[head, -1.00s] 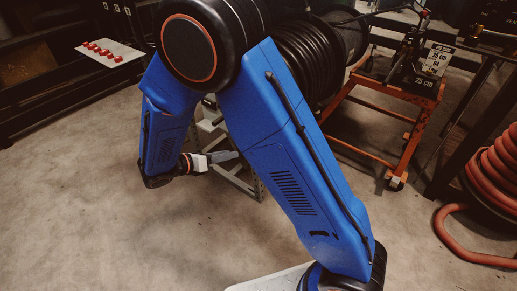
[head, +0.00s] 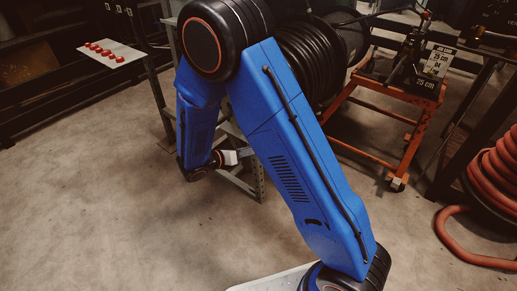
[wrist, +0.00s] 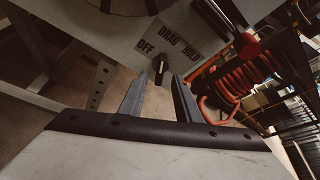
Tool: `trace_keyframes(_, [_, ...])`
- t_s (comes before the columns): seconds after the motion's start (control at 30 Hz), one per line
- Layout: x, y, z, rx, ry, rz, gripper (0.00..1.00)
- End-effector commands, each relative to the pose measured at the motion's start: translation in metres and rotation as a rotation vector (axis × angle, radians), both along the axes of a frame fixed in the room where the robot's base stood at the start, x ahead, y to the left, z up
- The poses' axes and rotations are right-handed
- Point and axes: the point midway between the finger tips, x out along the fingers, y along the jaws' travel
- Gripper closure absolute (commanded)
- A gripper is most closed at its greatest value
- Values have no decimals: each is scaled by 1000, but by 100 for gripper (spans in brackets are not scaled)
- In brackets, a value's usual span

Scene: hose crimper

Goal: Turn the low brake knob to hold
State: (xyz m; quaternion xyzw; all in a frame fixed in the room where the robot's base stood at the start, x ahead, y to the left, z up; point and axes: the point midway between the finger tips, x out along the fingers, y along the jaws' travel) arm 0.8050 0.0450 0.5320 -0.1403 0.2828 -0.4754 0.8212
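The brake knob (wrist: 160,64) is a small black knob low on a pale panel (wrist: 128,52) in the wrist view. The words OFF, DRAG and HOLD run around it from left to right. Which word the knob points at is too small to tell. My gripper (wrist: 160,77) is open, with its two grey fingers apart and nothing between them. The knob shows just beyond the fingertips, in line with the gap; contact is not visible. In the head view my arm hides the knob and the fingertips.
A black hose reel (head: 308,62) stands behind my arm on a grey metal stand (head: 258,178). An orange cart (head: 398,92) is to its right. A red hose coil (head: 495,170) lies at the far right. Red parts lie on a white board (head: 118,56) at left. The front floor is clear.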

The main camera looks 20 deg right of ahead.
Motion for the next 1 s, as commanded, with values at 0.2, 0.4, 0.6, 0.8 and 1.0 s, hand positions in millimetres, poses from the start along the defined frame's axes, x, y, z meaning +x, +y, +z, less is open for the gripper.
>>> trace_keyframes(0.2, [12, -28, -11, 0, 1, -2, 70])
trace_keyframes(0.4, [17, -39, -15, 0, 0, 0, 70])
trace_keyframes(0.6, [18, -41, -16, 1, 0, 0, 70])
trace_keyframes(0.8, [18, -41, -16, 1, 0, 1, 89])
trace_keyframes(1.0, [18, -41, -16, 2, -1, 1, 98])
